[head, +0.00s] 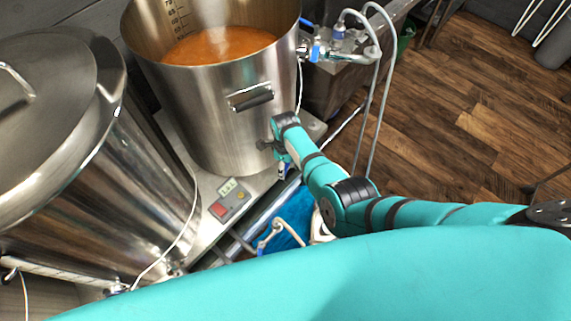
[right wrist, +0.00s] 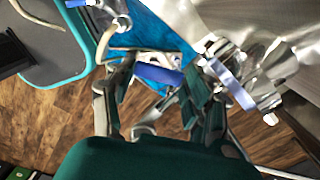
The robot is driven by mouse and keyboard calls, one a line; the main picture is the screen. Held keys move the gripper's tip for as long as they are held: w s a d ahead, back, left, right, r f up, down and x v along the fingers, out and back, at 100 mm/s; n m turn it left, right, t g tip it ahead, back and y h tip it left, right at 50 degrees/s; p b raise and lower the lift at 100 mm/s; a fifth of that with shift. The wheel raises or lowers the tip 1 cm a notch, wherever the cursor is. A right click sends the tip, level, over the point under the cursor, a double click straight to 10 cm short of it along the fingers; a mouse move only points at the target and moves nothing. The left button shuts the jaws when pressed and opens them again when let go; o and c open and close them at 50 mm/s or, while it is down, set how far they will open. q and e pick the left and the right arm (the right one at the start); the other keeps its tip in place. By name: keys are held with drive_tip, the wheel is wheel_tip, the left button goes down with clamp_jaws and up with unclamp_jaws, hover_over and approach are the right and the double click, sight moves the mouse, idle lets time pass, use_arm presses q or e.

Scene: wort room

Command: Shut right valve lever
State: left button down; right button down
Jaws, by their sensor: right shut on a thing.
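A blue valve lever (right wrist: 158,74) lies between the fingers of my right gripper (right wrist: 160,95) in the right wrist view. The gripper is shut on this lever. A second blue lever (right wrist: 228,80) sits on a metal valve just right of the fingers, beside the shiny steel pot. In the head view my right gripper (head: 283,158) is low at the right side of the steel pot (head: 205,110). There the arm hides the held lever and most of its valve. My left gripper is out of view.
The pot holds orange-brown liquid (head: 220,44). A lidded steel vessel (head: 95,190) stands at left. A scale-like controller (head: 228,201) is in front. Another blue-handled valve (head: 315,50) with hoses is at the pot's upper right. Wood floor (head: 460,110) is open at right.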

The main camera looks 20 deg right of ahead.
idle(0.3)
drive_tip(key=shift+c, duration=2.2)
unclamp_jaws()
drive_tip(key=shift+w+r, duration=0.1)
